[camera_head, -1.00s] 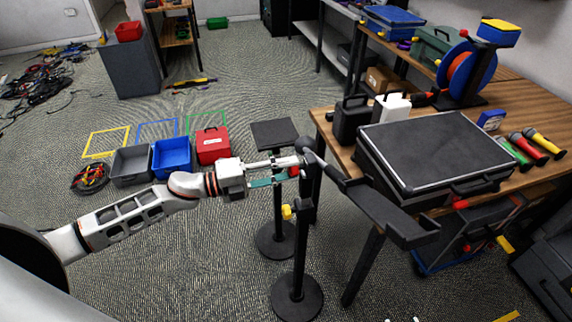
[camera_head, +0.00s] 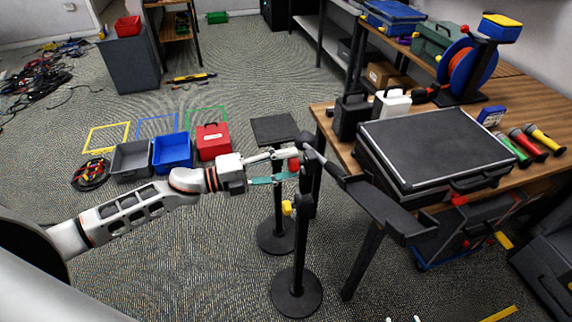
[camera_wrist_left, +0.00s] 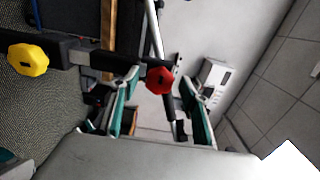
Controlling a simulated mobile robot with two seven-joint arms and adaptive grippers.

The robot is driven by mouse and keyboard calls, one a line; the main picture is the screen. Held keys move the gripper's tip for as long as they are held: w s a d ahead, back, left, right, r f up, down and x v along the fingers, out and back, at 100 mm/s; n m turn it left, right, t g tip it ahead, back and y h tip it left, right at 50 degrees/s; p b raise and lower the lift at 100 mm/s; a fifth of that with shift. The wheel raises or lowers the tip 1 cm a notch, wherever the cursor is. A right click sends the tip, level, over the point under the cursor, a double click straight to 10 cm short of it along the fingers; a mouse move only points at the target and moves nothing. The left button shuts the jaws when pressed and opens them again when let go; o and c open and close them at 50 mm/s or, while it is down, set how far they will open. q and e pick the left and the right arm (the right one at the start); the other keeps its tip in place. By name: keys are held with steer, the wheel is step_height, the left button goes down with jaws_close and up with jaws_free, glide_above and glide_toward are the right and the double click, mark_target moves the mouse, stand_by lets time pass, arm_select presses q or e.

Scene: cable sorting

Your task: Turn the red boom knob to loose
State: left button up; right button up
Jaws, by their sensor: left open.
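The red boom knob (camera_head: 294,163) sits on the dark boom joint at the top of a black stand (camera_head: 301,240). It also shows as a red lobed knob in the left wrist view (camera_wrist_left: 160,80). My left gripper (camera_head: 290,165) is open at the knob, with one finger on each side of it. In the left wrist view the gripper's teal-sided fingers (camera_wrist_left: 160,88) stand apart with the knob between their tips. I cannot tell whether either finger touches it. My right gripper is not clearly seen.
A yellow knob (camera_head: 287,208) is lower on the stand. A second stand (camera_head: 274,130) is behind. Grey, blue and red bins are on the floor at left.

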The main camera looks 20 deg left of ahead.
arm_select(q)
steer(key=v, duration=1.2)
stand_by(0.3)
steer(key=s+d+f+n+y, duration=0.3)
steer(key=s+f+n+y, duration=0.3)
steer(key=f+n, duration=0.6)
steer(key=s+d+f+n+y, duration=0.3)
steer(key=s+f+n+y, duration=0.3)
steer(key=s+f+n, duration=0.3)
step_height(320, 180, down, 5)
steer(key=n, duration=0.3)
steer(key=shift+d+r+n+t+y, duration=0.15)
steer(key=shift+d+n+t+y, duration=0.15)
steer(key=shift+n+t, duration=0.1)
